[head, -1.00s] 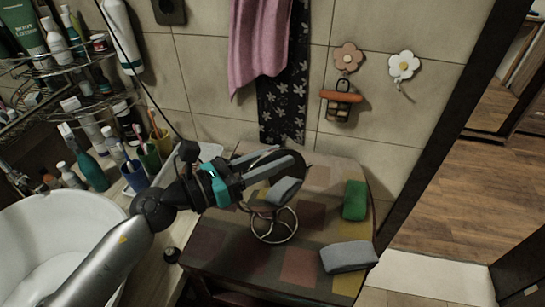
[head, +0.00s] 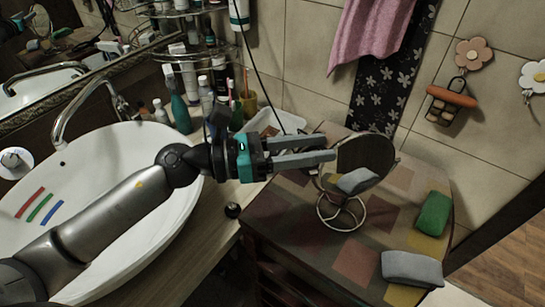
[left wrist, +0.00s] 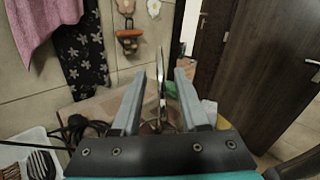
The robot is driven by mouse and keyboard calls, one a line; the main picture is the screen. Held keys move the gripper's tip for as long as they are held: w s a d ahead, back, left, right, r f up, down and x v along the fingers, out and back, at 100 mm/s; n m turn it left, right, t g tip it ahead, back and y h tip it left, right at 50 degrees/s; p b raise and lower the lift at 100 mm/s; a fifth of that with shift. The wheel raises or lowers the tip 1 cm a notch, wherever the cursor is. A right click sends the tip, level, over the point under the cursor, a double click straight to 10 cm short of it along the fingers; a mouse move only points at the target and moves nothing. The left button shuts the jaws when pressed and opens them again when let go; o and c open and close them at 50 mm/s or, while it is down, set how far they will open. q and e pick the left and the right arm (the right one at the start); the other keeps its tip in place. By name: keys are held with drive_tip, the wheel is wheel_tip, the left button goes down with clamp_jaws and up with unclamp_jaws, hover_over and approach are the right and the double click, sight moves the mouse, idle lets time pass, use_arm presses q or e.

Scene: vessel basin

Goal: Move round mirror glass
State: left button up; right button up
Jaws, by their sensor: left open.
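The round mirror (head: 372,152) stands on a wire base (head: 341,213) on the patterned cabinet top, its glass tilted upright. A grey block shape (head: 358,181) shows in front of or reflected in its lower part; I cannot tell which. My left gripper (head: 330,155) is open, its fingertips at the left edge of the mirror. In the left wrist view the mirror (left wrist: 162,85) appears nearly edge-on between the two open fingers (left wrist: 165,100), with no clear contact. My right gripper is not in view.
A green sponge (head: 434,213) and a grey sponge (head: 412,268) lie to the right on the cabinet top (head: 385,215). A white basin (head: 110,170) is at left. Bottles crowd the back. A white tray (head: 275,122) with a cable sits behind the gripper.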

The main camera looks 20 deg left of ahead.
use_arm(q)
drive_tip(key=b+v, duration=0.1)
drive_tip(key=v, duration=0.5)
drive_tip(key=shift+s+a+b, duration=0.2)
drive_tip(key=shift+a+b, duration=0.1)
drive_tip(key=shift+b, duration=0.1)
